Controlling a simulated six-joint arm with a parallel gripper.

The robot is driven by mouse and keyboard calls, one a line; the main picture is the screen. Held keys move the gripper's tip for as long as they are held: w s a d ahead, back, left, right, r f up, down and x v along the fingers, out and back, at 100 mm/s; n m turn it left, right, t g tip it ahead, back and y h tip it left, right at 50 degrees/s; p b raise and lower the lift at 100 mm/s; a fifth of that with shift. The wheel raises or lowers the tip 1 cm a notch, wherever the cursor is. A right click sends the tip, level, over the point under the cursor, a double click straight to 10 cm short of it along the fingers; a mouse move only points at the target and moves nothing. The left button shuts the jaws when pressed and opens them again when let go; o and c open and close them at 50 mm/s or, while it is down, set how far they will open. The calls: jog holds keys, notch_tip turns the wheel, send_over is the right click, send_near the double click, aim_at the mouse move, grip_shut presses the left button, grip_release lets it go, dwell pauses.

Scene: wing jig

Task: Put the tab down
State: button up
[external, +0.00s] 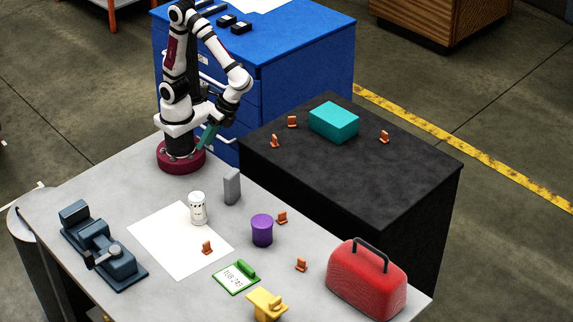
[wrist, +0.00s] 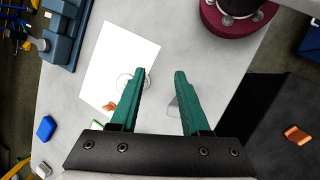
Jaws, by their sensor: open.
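Several small orange tabs stand about. On the grey table, one is at the white sheet's edge (external: 207,248), one is beside the purple cup (external: 281,217), and one is nearer the red toolbox (external: 301,265). Others stand on the black table, one of them right of the teal box (external: 384,137). The frames do not show which tab the task means. My gripper (external: 207,137), with teal fingers, hangs above the grey table by my base. In the wrist view its fingers (wrist: 159,72) are apart with no tab between them. An orange tab (wrist: 297,134) shows at right there.
A grey upright block (external: 232,187) and a white cylinder (external: 198,208) stand near my base. A blue vise (external: 102,248), green card (external: 236,277), yellow block (external: 266,304) and red toolbox (external: 367,280) stand farther out. The black table (external: 410,180) has bare space at front.

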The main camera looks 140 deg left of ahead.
jog(key=w+d+f+n+h, duration=0.3)
jog(key=w+f+n+h, duration=0.4)
jog(key=w, duration=0.3)
jog(key=n+t+h, duration=0.2)
jog(key=n+t, duration=0.1)
jog(key=n, duration=0.5)
send_near(206, 251)
jog(key=shift+t, duration=0.3)
jog(key=x, duration=0.5)
jog(key=s+r+x, duration=0.1)
jog(key=x, duration=0.2)
jog(key=shift+d, duration=0.5)
jog(key=shift+d+f, duration=0.15)
jog(key=shift+d, duration=0.2)
grip_shut()
